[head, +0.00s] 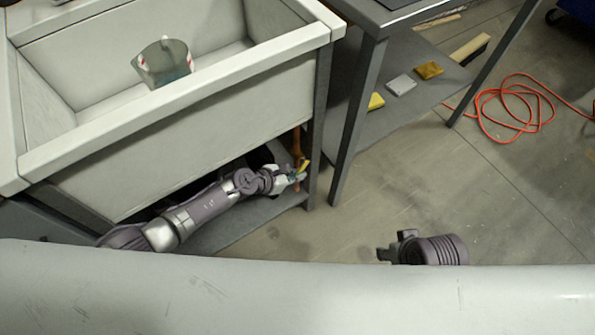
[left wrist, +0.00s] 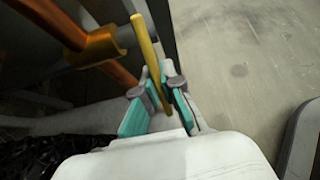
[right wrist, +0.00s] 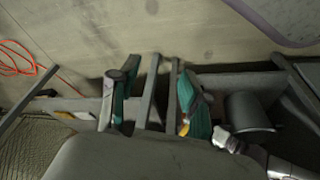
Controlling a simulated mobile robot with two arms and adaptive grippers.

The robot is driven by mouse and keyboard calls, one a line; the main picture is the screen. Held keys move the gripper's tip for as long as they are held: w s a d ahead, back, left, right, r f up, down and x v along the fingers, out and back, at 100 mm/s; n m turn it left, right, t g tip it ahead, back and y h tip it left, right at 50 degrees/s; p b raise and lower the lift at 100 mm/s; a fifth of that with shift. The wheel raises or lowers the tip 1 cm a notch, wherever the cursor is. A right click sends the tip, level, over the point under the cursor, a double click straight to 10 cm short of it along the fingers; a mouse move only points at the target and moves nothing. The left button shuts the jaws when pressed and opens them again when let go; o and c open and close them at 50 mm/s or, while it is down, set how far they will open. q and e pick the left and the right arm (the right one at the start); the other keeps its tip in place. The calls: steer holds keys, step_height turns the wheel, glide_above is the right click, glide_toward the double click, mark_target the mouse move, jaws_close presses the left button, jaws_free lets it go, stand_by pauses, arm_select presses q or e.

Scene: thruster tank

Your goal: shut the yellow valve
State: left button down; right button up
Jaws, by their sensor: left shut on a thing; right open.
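In the head view the lever (head: 303,166) shows small at the left gripper (head: 292,177), by the copper pipe (head: 296,145) under the sink's right end. My right gripper (right wrist: 155,100) is open and empty in the right wrist view, with its fingers wide apart.
A white sink (head: 190,110) holds a clear measuring jug (head: 163,64). A grey table stands to its right, with yellow and white blocks (head: 401,84) on its lower shelf (head: 385,115). An orange cable (head: 500,105) lies on the floor. The floor in front of the table is clear.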

stand_by(0.3)
arm_select(q)
steer(key=c, duration=1.3)
jaws_free()
steer(key=shift+a+r, duration=0.1)
steer(key=shift+a, duration=0.05)
steer(key=shift+s+a+r, duration=0.15)
steer(key=shift+s+a, duration=0.05)
steer(key=s+a, duration=0.7)
steer(key=a, duration=0.3)
steer(key=shift+s+r, duration=0.1)
